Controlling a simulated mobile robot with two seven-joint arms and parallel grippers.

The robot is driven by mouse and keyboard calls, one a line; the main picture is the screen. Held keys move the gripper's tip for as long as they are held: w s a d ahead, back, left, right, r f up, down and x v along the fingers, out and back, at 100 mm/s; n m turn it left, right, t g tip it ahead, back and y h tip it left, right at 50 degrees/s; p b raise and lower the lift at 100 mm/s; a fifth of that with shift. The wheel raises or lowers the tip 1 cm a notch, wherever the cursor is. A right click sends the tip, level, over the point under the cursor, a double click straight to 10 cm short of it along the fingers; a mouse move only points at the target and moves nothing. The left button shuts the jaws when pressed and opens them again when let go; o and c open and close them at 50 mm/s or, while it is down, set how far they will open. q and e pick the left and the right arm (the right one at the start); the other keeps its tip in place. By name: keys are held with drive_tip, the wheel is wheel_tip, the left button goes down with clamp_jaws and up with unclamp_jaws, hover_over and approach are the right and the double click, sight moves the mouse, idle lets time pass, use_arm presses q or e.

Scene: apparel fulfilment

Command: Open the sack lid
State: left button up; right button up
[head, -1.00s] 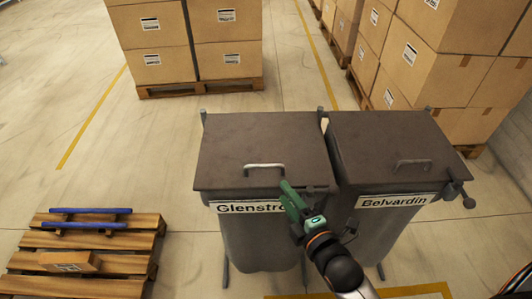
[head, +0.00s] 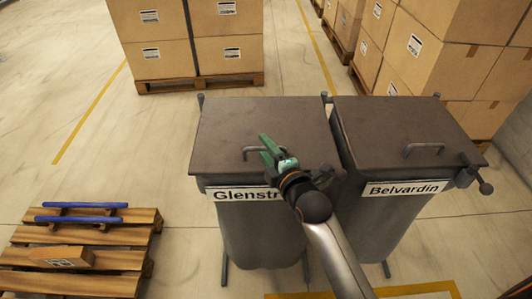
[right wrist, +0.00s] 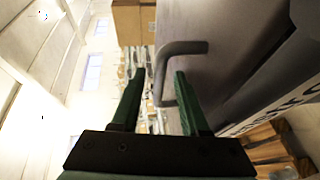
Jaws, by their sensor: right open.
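Two grey bins stand side by side with flat brown lids, both closed. The left lid (head: 240,118) belongs to the bin labelled "Glenstr…" (head: 245,194), its label partly hidden by my arm. The right lid (head: 400,130) belongs to the bin labelled "Belvardin" (head: 404,188). My right gripper (head: 268,145), with green fingers, is at the left lid's handle (head: 252,151). In the right wrist view the fingers are open and the handle (right wrist: 176,49) reaches into the gap between them. I cannot tell whether they touch it. My left gripper is not in view.
Stacked cartons on pallets (head: 195,45) stand behind, more (head: 440,60) at the right.

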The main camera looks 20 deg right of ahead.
drive_tip(key=shift+c, duration=0.3)
clamp_jaws()
idle(1.2)
